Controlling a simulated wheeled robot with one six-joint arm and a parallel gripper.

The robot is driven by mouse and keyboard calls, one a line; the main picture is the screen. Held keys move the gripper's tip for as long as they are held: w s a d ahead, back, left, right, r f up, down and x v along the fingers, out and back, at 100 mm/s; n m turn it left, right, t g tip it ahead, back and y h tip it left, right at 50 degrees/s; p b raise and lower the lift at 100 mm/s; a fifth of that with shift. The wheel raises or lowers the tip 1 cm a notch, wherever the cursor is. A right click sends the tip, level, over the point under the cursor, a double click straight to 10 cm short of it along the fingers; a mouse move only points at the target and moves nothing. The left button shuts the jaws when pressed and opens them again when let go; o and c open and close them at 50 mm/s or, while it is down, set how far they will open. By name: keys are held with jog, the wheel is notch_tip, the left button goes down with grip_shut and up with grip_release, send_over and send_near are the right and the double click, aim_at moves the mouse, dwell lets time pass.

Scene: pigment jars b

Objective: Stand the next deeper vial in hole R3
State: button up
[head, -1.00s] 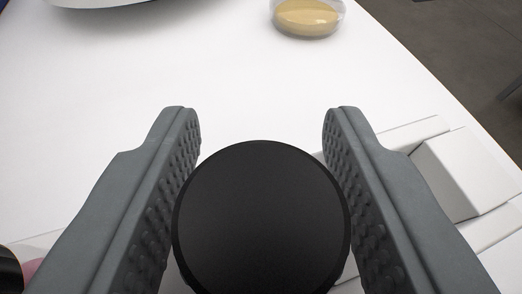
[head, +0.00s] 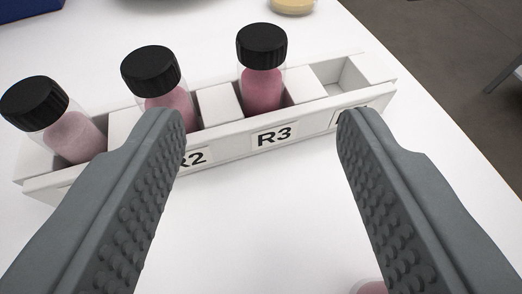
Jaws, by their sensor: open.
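A white rack (head: 230,138) with labelled holes lies across the table ahead of my gripper. A vial of pink powder with a black cap (head: 263,75) stands upright in hole R3. A second black-capped pink vial (head: 155,80) stands in R2, partly hidden by my left finger. A third (head: 55,120) stands in the leftmost hole. The hole at the right end is empty, its label partly hidden by my right finger. My gripper (head: 262,118) is open and empty, with its fingers on the near side of the rack. A pink thing (head: 370,287) shows only partly at the bottom edge.
A dish of yellow powder (head: 292,5) stands at the far edge of the view. A dark blue object (head: 30,10) is at the far left. The table's right edge runs beyond the rack's right end.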

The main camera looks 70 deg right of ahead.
jog(key=shift+v, duration=3)
